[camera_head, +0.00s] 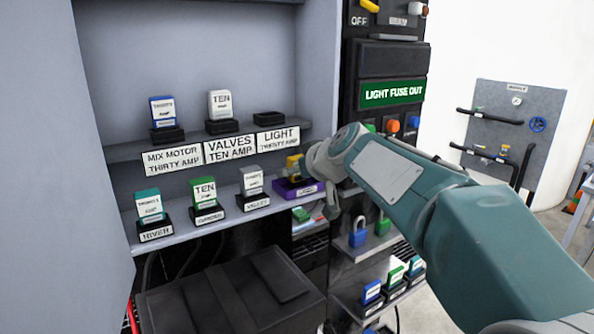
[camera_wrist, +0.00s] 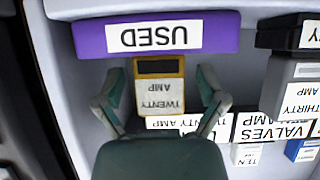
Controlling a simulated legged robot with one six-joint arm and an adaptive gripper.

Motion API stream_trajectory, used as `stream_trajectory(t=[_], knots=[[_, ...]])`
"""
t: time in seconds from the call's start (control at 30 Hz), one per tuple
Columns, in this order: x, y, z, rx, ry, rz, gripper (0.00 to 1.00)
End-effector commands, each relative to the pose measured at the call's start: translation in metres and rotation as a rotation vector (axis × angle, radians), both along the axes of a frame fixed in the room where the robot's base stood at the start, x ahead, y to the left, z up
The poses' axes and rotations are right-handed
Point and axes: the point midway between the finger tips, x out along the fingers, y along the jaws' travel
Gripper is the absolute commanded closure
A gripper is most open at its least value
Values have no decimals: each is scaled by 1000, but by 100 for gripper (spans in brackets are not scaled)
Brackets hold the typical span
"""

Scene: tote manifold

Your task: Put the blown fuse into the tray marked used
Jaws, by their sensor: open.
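The fuse (camera_wrist: 160,92) is yellow with a white label reading TWENTY AMP and a dark window. It also shows in the head view (camera_head: 293,164), partly hidden by my gripper. The purple tray marked USED (camera_wrist: 90,38) holds or touches the foot of the fuse; its seating is not clear. This tray is on the lower shelf in the head view (camera_head: 285,191). My gripper (camera_wrist: 160,103) is open, with one finger on each side of the fuse and gaps on both sides. In the head view my gripper (camera_head: 320,170) is at the tray's right.
The LIGHT socket (camera_head: 269,118) on the upper shelf is empty. A blue fuse (camera_head: 162,112) and a white fuse (camera_head: 220,104) stand left of it. Several fuses stand left of the tray. A black box (camera_head: 230,295) lies below.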

Motion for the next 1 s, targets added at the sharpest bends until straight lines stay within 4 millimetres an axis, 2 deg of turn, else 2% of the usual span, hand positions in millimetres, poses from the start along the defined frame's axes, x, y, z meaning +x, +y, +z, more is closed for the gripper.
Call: stream_trajectory(t=[0.17,0.27,0.7,1.0], knots=[[0,0,2,1,-1,0,10],[-7,-5,6,0,-1,-1,10],[-70,-47,48,0,-3,-3,10],[-88,-58,59,0,0,0,10]])
